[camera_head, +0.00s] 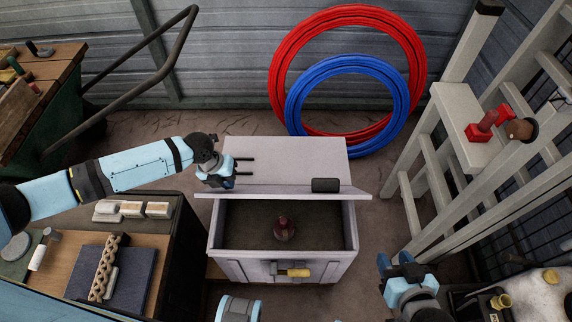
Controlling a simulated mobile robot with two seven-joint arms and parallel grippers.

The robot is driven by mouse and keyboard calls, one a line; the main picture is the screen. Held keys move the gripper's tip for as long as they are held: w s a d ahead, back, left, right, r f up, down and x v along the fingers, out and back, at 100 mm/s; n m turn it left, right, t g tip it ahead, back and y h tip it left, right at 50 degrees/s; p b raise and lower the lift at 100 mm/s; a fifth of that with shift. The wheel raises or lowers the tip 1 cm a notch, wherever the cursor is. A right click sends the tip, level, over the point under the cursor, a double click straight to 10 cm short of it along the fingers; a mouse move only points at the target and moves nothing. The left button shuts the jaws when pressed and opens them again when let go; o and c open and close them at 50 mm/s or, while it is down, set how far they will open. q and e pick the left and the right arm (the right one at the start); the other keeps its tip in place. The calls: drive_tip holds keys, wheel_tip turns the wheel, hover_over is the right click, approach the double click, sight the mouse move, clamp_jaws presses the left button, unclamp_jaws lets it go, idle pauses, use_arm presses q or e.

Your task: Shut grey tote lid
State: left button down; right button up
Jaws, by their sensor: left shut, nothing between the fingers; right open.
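The grey tote (338,268) stands in the middle of the floor with its top open. Its pale lid (285,168) is raised at the back, with a dark block (326,185) near its front edge. A reddish object (284,229) sits inside the tote. My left gripper (218,182) is shut and empty at the left edge of the lid, overlapping it in the view. I cannot tell whether it touches the lid. My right gripper (394,260) is open and empty, to the right of the tote's front.
A yellow-handled item (293,272) is at the tote's front. A workbench with a dark mat (85,275) and tools is at left. A white ladder (440,170) stands at right. Red (416,60) and blue (398,120) hose coils lean on the back wall.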

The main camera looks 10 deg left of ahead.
sight(224, 192)
use_arm(q)
drive_tip(key=shift+s+f, duration=0.1)
drive_tip(key=shift+s+d+f, duration=0.1)
drive_tip(key=shift+s+f, duration=0.2)
drive_tip(key=shift+s, duration=0.2)
idle(0.4)
drive_tip(key=shift+s+d+f, duration=0.1)
drive_tip(key=shift+s+f, duration=0.3)
drive_tip(key=shift+s, duration=0.15)
drive_tip(key=shift+f, duration=0.1)
drive_tip(key=shift+s+d+f, duration=0.1)
drive_tip(key=shift+s+f, duration=0.25)
drive_tip(key=shift+s, duration=0.15)
drive_tip(key=shift+s+d+f, duration=0.1)
drive_tip(key=shift+s+f, duration=0.4)
idle(0.5)
